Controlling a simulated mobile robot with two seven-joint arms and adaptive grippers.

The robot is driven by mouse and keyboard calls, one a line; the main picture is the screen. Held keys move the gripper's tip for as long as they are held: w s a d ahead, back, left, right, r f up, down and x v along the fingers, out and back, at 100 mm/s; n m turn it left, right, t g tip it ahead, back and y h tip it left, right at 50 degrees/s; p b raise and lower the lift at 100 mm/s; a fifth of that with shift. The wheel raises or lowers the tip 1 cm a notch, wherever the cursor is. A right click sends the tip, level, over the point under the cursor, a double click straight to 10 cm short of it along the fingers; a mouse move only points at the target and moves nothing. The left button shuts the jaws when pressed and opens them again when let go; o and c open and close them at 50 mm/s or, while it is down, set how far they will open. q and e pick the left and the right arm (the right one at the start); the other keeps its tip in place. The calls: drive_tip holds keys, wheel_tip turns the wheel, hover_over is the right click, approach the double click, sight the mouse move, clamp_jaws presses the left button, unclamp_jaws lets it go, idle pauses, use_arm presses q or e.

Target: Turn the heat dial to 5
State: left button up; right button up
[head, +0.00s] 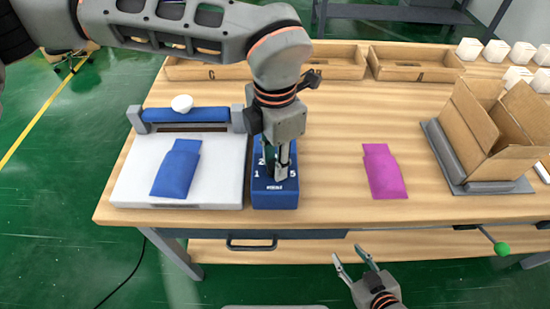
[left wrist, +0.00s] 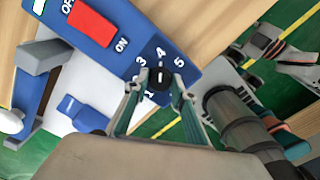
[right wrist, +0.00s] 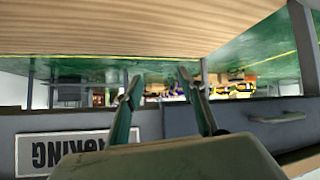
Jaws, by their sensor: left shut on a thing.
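The heat dial is a black knob (left wrist: 160,79) on a blue control box (head: 275,198). In the left wrist view the numbers 3, 4 and 5 show around its far side and a 1 shows by the near side. Which number its pointer faces is not clear. My left gripper (left wrist: 160,76) is shut on the dial, with a finger on each side. In the head view, my left gripper (head: 278,172) reaches down onto the box and hides most of the dial. My right gripper (head: 357,260) is open and empty in front of the table, also seen in the right wrist view (right wrist: 160,82).
A red switch (left wrist: 91,25) marked ON and OFF sits on the same box. Left of the box is a white press (head: 215,185) with a blue pouch (head: 176,172). A pink pouch (head: 383,172) lies to the right. An open cardboard box (head: 485,130) stands further right.

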use_arm(q)
drive_tip(key=m, duration=0.5)
drive_tip(key=shift+r+p, duration=0.1)
drive_tip(key=shift+p, duration=0.3)
drive_tip(key=m, duration=0.4)
drive_tip(key=shift+m, duration=0.3)
drive_tip(key=o, duration=1.1)
